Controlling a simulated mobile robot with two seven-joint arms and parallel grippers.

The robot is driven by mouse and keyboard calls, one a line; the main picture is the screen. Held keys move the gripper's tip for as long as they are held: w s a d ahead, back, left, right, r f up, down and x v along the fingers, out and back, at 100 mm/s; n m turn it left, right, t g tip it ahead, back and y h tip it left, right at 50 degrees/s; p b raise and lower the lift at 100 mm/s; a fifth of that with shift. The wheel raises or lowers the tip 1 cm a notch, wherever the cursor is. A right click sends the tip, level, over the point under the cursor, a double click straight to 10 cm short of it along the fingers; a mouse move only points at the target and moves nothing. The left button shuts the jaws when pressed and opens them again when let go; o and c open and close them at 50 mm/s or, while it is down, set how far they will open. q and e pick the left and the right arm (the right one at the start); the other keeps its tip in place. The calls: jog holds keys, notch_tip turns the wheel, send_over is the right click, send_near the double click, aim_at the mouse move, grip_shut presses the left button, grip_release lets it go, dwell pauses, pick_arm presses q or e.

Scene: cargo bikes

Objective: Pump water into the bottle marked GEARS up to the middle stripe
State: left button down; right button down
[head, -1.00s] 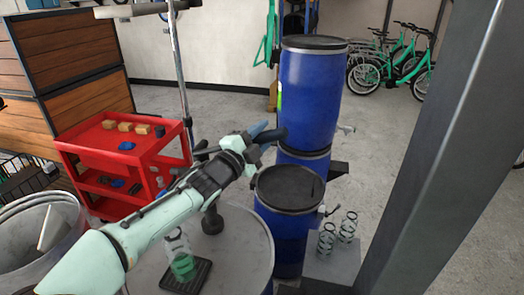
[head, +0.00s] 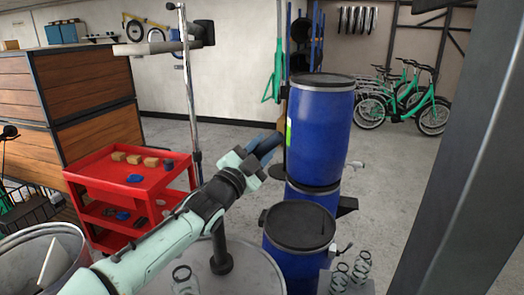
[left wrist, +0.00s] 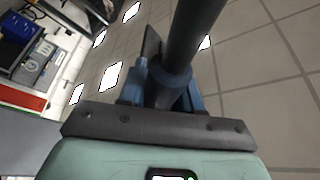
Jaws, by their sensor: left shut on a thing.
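My left gripper (head: 264,148) is up in front of the blue drums, above the pump. It is shut on a dark round bar, which looks like the pump's handle (left wrist: 190,45); the blue fingers close around it in the left wrist view. The black pump post (head: 221,258) stands on a pale round drum top (head: 250,270). A clear bottle (head: 183,277) stands left of the post, its lower part cut off by the frame. Two more clear bottles, (head: 340,279) and (head: 362,264), stand at the right. No marking or stripe is legible. My right gripper is not in view.
A blue drum (head: 320,125) stands stacked behind a lower blue drum (head: 298,235) with a black lid. A red cart (head: 130,180) stands left, and a grey pillar (head: 465,160) rises at right. An open pale bin (head: 40,255) is at lower left.

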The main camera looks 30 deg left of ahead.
pick_arm(q)
jog(key=shift+a+r, duration=0.1)
jog(key=shift+r, duration=0.05)
jog(key=c, duration=0.8)
grip_release()
jog(key=shift+c, duration=0.2)
jog(key=b+v, duration=0.3)
jog(key=v, duration=1)
jog(key=shift+s, duration=0.25)
